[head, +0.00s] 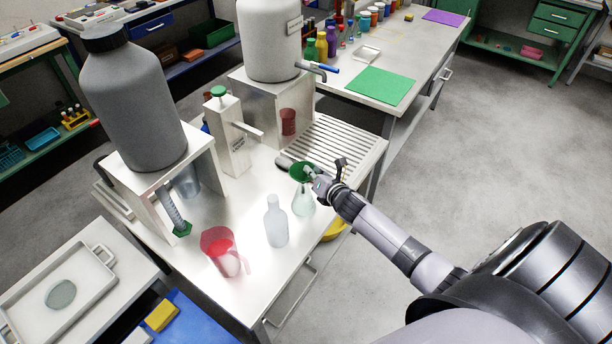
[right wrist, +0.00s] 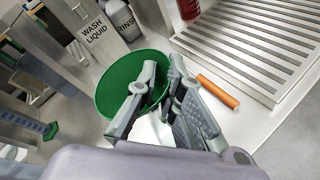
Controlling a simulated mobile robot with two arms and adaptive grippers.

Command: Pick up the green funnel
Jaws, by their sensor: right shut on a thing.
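The green funnel (head: 300,168) sits at the mouth of a clear conical flask (head: 303,200) near the right edge of the white bench. It also shows in the right wrist view as a wide green cone (right wrist: 115,88). My right gripper (head: 312,172) reaches in from the right and is shut on the funnel's side. In the right wrist view my fingers (right wrist: 163,78) overlap the cone and hide part of it. Whether the funnel's stem is still in the flask neck is hard to tell. My left gripper is not in view.
A clear bottle (head: 276,222) and a red-tinted beaker (head: 221,251) stand left of the flask. A ribbed drain board (head: 345,143) lies behind. An orange cylinder (right wrist: 217,91) lies close to my fingers. Open floor lies right.

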